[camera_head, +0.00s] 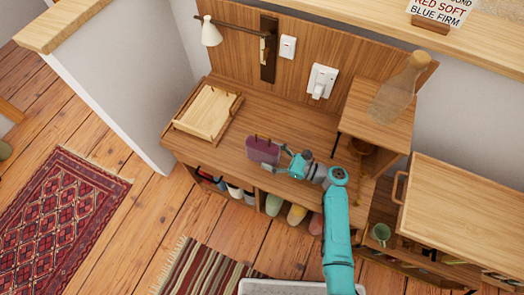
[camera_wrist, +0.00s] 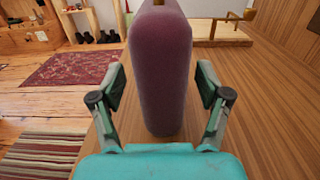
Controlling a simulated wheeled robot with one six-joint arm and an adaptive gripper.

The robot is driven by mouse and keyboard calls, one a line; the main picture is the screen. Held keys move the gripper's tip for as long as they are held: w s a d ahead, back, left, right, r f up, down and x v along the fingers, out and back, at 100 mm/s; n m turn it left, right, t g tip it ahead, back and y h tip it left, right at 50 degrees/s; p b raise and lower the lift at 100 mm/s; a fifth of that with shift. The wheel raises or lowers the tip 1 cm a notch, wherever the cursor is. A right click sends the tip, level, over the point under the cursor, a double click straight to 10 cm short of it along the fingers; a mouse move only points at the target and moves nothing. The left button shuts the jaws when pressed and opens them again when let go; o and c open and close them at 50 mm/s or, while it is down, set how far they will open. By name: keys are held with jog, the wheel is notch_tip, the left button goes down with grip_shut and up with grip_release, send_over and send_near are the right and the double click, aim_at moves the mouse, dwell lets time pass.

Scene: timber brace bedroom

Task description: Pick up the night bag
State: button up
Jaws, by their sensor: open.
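The night bag (camera_head: 262,150) is a small purple bag standing upright on the wooden bench top, with a small handle on top. In the wrist view the purple bag (camera_wrist: 160,75) fills the middle, seen end-on. My gripper (camera_head: 283,167) is at the bag's right end in the head view. In the wrist view my gripper (camera_wrist: 160,85) is open, with one finger on each side of the bag. Narrow gaps show between the fingers and the bag's sides.
A wooden tray (camera_head: 208,112) lies left of the bag. A raised shelf (camera_head: 375,113) with a glass carafe (camera_head: 400,85) stands to the right. A white lamp (camera_head: 210,32) hangs at the back panel.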

aim_at(264, 152)
jog(key=x, duration=0.3)
jog(key=shift+w+a, duration=0.1)
jog(key=c, duration=1.3)
